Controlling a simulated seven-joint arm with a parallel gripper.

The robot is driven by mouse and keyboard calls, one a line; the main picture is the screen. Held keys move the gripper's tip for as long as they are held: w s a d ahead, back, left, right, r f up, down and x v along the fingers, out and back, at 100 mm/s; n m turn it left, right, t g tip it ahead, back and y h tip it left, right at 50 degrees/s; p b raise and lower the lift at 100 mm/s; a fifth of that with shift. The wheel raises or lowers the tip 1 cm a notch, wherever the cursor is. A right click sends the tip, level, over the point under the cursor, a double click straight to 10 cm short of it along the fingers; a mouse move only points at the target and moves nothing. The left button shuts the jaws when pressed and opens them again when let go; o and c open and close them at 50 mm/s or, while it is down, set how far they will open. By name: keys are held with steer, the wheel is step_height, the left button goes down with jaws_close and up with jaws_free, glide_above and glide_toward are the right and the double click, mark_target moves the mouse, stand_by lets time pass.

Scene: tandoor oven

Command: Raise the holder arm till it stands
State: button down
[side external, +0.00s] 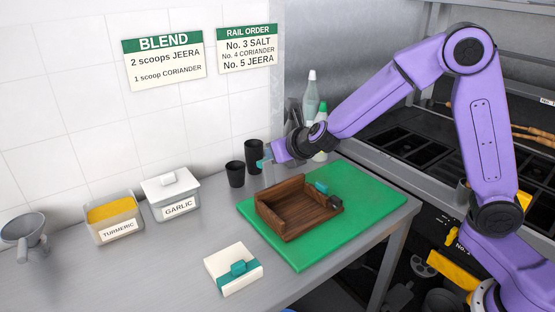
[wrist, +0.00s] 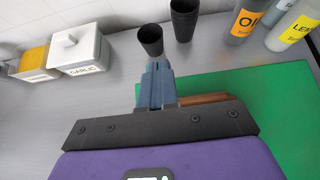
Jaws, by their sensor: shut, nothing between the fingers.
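A brown wooden holder (side external: 283,221) like an open tray sits on the green board (side external: 365,208). A small teal piece (side external: 321,187) and a dark knob (side external: 336,202) are at its right end. I cannot tell for sure which part is the holder arm; no part stands tall above the walls. My gripper (side external: 264,162) is shut and empty, in the air behind and above the holder, near the black cups.
Two black cups (side external: 236,174) (wrist: 150,40) stand behind the board, with bottles (side external: 311,98) farther back. A garlic box (side external: 171,198), a turmeric tub (side external: 115,218) and a metal scoop (side external: 24,232) stand left.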

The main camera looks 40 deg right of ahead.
steer(key=s+r, duration=0.9)
steer(key=r, duration=0.1)
steer(key=d+f+m+g+y, duration=0.1)
steer(key=d+f+m+g, duration=0.4)
steer(key=m, duration=1)
steer(key=shift+w+a+f+m+g+y, duration=0.2)
steer(key=shift+w+a+f+m+y, duration=0.4)
steer(key=shift+w+f, duration=0.7)
steer(key=shift+w+a+f+m+g+y, duration=0.2)
steer(key=shift+w+a+f+m+y, duration=0.4)
steer(key=shift+w, duration=1.25)
steer(key=shift+w+a+f+m+g+y, duration=0.2)
steer(key=shift+w+a+f+m+y, duration=0.15)
steer(key=shift+w+f+m, duration=0.9)
